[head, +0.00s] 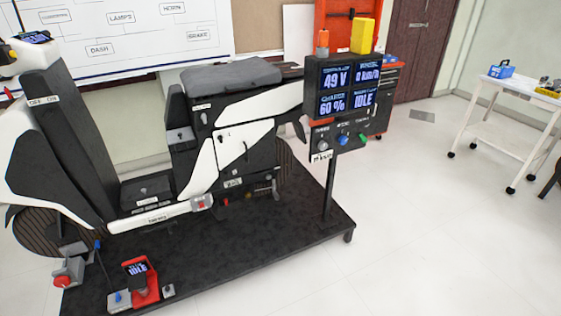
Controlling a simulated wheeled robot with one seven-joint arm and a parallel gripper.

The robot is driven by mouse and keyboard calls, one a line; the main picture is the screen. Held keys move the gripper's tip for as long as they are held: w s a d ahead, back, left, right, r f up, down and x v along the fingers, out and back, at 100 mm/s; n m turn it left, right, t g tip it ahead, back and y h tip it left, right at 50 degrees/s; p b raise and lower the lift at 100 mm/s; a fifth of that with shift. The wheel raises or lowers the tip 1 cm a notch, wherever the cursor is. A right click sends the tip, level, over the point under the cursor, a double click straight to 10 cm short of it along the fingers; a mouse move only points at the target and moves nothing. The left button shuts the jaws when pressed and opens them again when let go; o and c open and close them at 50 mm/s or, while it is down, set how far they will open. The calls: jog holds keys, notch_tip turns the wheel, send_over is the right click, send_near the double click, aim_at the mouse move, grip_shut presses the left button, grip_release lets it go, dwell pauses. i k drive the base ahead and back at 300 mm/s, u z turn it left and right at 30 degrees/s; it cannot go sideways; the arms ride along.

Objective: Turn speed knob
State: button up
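A control box (336,131) sits under a display panel (318,72) on a black post at the right end of the rig. On its front are a silver knob (322,146), a blue knob (343,140) and a green control (362,137). Their labels are too small to read, so I cannot tell which one is the speed knob. The display shows 49 V, 60 %, 0 km/h and IDLE. My gripper is not in view.
A white and black scooter (228,145) stands on a dark platform (230,255). A red device with a small IDLE screen (140,280) is at the front left. A white cart (519,98) stands at the right. The floor (430,220) right of the platform is clear.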

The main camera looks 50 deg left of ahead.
aim_at(321, 146)
jog(key=u, duration=1.9)
jog(key=i, duration=1.25)
jog(key=z, duration=0.15)
